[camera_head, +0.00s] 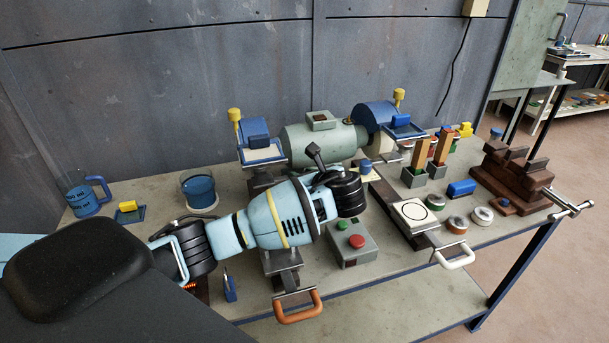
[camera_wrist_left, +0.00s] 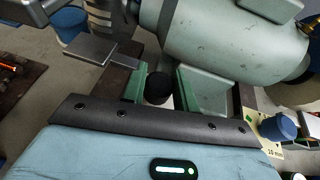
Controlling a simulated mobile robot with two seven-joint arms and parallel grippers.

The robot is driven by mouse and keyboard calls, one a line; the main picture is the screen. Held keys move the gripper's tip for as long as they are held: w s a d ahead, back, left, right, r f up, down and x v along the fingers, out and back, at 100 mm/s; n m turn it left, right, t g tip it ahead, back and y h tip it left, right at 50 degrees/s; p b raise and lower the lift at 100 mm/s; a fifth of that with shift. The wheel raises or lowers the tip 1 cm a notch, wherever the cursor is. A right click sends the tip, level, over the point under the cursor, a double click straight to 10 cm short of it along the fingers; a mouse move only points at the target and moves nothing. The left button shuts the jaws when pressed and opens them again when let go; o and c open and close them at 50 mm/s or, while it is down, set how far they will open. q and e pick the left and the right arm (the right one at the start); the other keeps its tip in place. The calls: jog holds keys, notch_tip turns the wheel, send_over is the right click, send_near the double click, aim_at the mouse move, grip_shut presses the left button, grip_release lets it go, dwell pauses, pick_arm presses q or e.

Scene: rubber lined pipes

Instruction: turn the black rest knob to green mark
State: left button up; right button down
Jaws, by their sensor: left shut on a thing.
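A grey box with red and green buttons (camera_head: 354,245) stands right of my arm. Orange-handled (camera_head: 298,306) and white-handled (camera_head: 454,255) pieces extend at the front edge. A brown vise (camera_head: 512,180) stands at right; blue cups (camera_head: 88,197) are at left.

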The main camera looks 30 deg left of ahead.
pick_arm(q)
jog(key=n+g+y, duration=0.1)
jog(key=n+g, duration=0.4)
jog(key=shift+g+y, duration=0.3)
jog(key=shift+y, duration=0.1)
jog(key=shift+w+a+r+n+g, duration=0.1)
jog(key=shift+n+g, duration=1.6)
jog(key=shift+g, duration=0.3)
jog(key=shift+n+g+h+b, duration=0.4)
jog(key=shift+n+g+b, duration=0.25)
jog(key=shift+n+g, duration=0.4)
jog(key=shift+n+g+b, duration=0.55)
jog(key=shift+g, duration=0.1)
pick_arm(e)
jog(key=shift+g, duration=0.5)
jog(key=shift+s+a+f, duration=0.2)
jog(key=shift+s+f, duration=0.55)
jog(key=shift+f, duration=0.1)
jog(key=shift+s+a+f, duration=0.15)
jog(key=shift+s+f, duration=0.6)
jog(key=shift+f, duration=0.05)
pick_arm(q)
jog(key=o, duration=1)
jog(key=shift+h, duration=0.3)
pick_arm(e)
jog(key=shift+d, duration=0.15)
